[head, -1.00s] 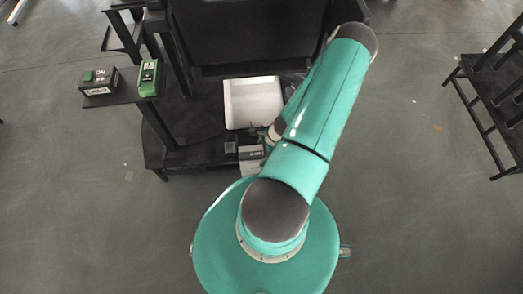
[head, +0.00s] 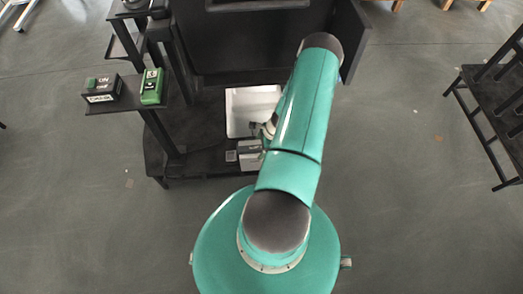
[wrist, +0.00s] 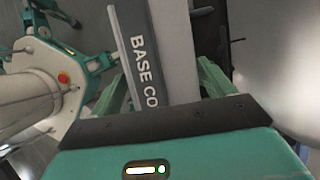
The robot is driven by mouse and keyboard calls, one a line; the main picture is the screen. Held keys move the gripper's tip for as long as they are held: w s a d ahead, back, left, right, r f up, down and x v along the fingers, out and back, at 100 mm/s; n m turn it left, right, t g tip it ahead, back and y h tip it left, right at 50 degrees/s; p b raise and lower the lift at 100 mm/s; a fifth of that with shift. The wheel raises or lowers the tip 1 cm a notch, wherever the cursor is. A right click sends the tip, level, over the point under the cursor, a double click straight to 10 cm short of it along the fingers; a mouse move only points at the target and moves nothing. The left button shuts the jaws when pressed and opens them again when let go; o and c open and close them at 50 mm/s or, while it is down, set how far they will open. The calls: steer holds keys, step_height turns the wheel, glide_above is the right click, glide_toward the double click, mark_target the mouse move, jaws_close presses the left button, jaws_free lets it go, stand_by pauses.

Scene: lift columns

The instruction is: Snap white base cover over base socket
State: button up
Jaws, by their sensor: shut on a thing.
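In the head view my arm hides most of the gripper. A small grey and white labelled block (head: 249,155), which looks like the cover, shows beside the arm, low over the black base platform. I cannot make out the base socket for certain, nor whether the cover touches it.
A white tray (head: 237,118) lies on the black platform (head: 190,160), just beyond the block. A black box (head: 102,95) and a green device (head: 152,88) sit on a side shelf at left. A black rack (head: 490,100) stands at right, with open floor before it.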

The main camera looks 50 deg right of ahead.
steer(key=w+d+f, duration=0.2)
steer(key=w+d, duration=0.4)
steer(key=d, duration=0.1)
steer(key=shift+f, duration=0.2)
stand_by(0.6)
steer(key=shift+w+f, duration=0.15)
steer(key=shift+f, duration=0.35)
stand_by(1.5)
steer(key=o, duration=1.6)
steer(key=shift+r, duration=0.1)
steer(key=v, duration=0.8)
steer(key=shift+r, duration=0.15)
